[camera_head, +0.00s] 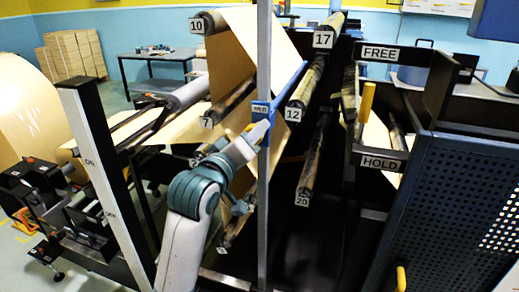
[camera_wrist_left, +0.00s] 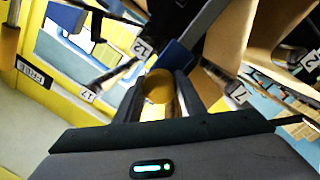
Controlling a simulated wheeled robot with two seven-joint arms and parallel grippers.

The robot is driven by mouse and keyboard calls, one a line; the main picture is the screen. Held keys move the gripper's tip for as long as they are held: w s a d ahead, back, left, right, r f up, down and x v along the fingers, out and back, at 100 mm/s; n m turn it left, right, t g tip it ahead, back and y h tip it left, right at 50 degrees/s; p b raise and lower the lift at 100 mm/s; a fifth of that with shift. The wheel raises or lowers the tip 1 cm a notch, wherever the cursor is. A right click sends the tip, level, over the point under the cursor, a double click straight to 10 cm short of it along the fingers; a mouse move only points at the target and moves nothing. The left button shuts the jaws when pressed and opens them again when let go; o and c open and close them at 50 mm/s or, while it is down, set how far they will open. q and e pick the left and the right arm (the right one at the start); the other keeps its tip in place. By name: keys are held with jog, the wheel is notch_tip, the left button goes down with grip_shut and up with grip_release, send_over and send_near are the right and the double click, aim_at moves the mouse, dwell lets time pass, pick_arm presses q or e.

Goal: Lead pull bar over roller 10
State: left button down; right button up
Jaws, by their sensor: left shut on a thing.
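The pull bar (camera_head: 287,91) is a blue bar slanting up to the right in the head view, with a small label at its near end. My left gripper (camera_head: 262,128) is at that near end, partly hidden by a grey upright post. In the left wrist view my gripper (camera_wrist_left: 158,92) is shut on a yellow round grip (camera_wrist_left: 158,88), with the bar's blue end block (camera_wrist_left: 178,58) just beyond. Roller 10, marked by its tag (camera_head: 197,25), is at the top, above and left of the bar. Kraft paper (camera_head: 275,38) spreads beside it and reaches down toward the bar. My right gripper is not in view.
Roller 12 (camera_head: 306,88), roller 17 (camera_head: 333,25) and roller 20 (camera_head: 312,165) lie right of the bar. The grey post (camera_head: 264,200) stands in front. FREE (camera_head: 380,53) and HOLD (camera_head: 382,162) plates and a blue perforated panel (camera_head: 455,215) are at right.

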pick_arm(q)
jog(key=f, duration=0.1)
jog(key=d, duration=0.1)
jog(key=f, duration=0.1)
jog(key=shift+s+d+f+b, duration=0.25)
jog(key=shift+f+b, duration=0.05)
jog(key=shift+b, duration=0.05)
